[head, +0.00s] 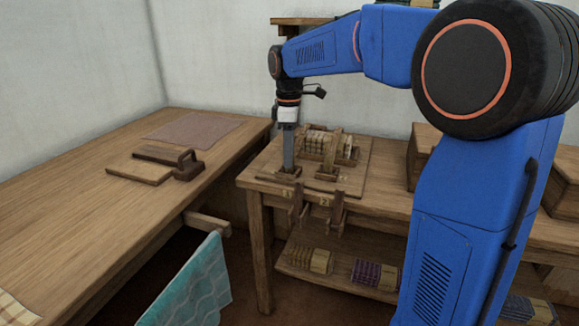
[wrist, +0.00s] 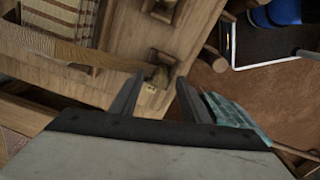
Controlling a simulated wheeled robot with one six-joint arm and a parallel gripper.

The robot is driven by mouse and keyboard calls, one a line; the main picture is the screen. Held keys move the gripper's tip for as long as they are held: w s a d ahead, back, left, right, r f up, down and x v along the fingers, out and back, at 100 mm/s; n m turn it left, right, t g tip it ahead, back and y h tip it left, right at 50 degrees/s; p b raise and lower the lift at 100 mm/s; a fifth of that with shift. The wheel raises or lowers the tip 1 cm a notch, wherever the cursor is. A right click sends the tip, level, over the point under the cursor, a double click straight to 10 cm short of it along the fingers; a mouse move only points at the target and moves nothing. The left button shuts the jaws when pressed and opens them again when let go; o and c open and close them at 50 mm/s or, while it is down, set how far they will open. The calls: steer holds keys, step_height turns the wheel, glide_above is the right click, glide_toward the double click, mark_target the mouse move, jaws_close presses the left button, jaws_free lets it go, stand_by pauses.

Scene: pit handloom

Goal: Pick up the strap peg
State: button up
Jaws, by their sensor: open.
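My gripper (head: 287,168) points straight down over a small wooden holder at the front left of the loom-side table. In the wrist view its two fingers (wrist: 161,80) are apart. A small brown wooden peg (wrist: 160,76), which looks like the strap peg, stands in a wooden holder (wrist: 165,56) and shows between the fingertips. I see nothing gripped, and I cannot tell whether the fingers touch the peg. In the head view the gripper hides the peg.
A second holder (head: 327,173) stands to the right, with a rack of wound pieces (head: 330,146) behind. Wooden hooks (head: 327,208) hang at the front edge. A teal cloth (head: 192,285) hangs below.

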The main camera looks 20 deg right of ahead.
steer(key=shift+f, duration=1.05)
jaws_close()
steer(key=shift+r, duration=0.1)
